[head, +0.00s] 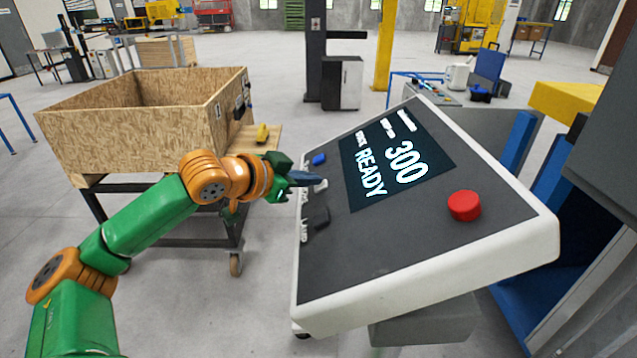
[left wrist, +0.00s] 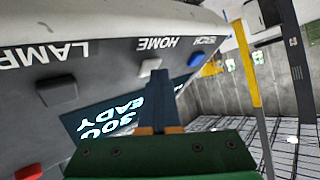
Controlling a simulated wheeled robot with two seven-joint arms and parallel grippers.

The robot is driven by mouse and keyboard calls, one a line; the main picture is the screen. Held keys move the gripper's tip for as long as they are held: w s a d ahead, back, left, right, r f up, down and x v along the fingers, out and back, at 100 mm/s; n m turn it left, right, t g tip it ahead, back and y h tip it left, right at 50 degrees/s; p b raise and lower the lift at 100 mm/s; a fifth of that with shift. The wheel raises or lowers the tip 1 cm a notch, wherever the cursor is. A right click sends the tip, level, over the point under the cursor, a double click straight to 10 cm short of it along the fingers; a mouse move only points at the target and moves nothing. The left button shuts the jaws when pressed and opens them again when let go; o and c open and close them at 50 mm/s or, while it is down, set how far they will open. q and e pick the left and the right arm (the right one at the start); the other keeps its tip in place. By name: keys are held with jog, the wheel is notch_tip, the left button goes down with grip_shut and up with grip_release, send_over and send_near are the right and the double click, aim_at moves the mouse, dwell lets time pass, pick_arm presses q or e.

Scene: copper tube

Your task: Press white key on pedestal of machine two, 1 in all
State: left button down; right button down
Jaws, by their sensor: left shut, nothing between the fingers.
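The machine's sloped pedestal panel (head: 400,255) fills the right half of the head view. Its left edge carries a column of keys: a blue key (head: 319,159), a white key (head: 322,186) and a dark key (head: 316,217). My left gripper (head: 316,179) is shut and empty, its tips at the white key and partly hiding it. In the left wrist view the shut fingers (left wrist: 158,78) point at the key by the HOME label, between the blue key (left wrist: 195,60) and the dark key (left wrist: 57,92). I cannot tell whether they touch it. My right gripper is not in view.
A wooden crate (head: 130,135) on a wheeled cart stands behind my left arm. Open floor lies around the cart.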

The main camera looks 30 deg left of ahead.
pick_arm(q)
jog(key=shift+s+a+r+p, duration=0.2)
jog(key=shift+a+r+p, duration=0.2)
jog(key=shift+r+p, duration=0.25)
jog(key=shift+r, duration=0.15)
jog(key=shift+a+r, duration=0.15)
jog(key=shift+r, duration=0.15)
jog(key=r, duration=0.1)
jog(key=s+a+r+p, duration=0.1)
jog(key=r, duration=0.1)
jog(key=shift+s+a+r+p, duration=0.15)
jog(key=shift+a+r+p, duration=0.15)
jog(key=shift+a+p, duration=0.1)
